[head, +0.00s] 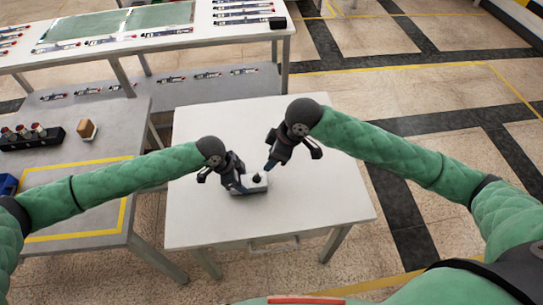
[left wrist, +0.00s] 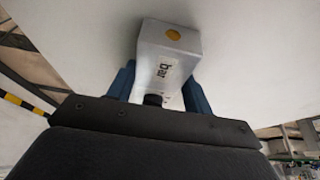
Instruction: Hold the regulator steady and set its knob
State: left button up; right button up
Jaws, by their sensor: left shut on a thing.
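The regulator (head: 262,187) is a small light grey block on the white table, with a dark knob (head: 257,178) on top. My right gripper (head: 266,170) is just above and right of the knob, fingers pointing down. Whether it touches the knob or is open cannot be seen.
The white table (head: 330,195) is otherwise clear. A grey table (head: 75,170) at left holds a dark rack (head: 30,139) with several cylinders, a tan block (head: 87,130) and a blue bin (head: 7,184). A long bench (head: 150,42) stands behind.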

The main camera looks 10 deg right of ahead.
pick_arm(q)
jog(key=o, duration=1.4)
jog(key=shift+r, duration=0.1)
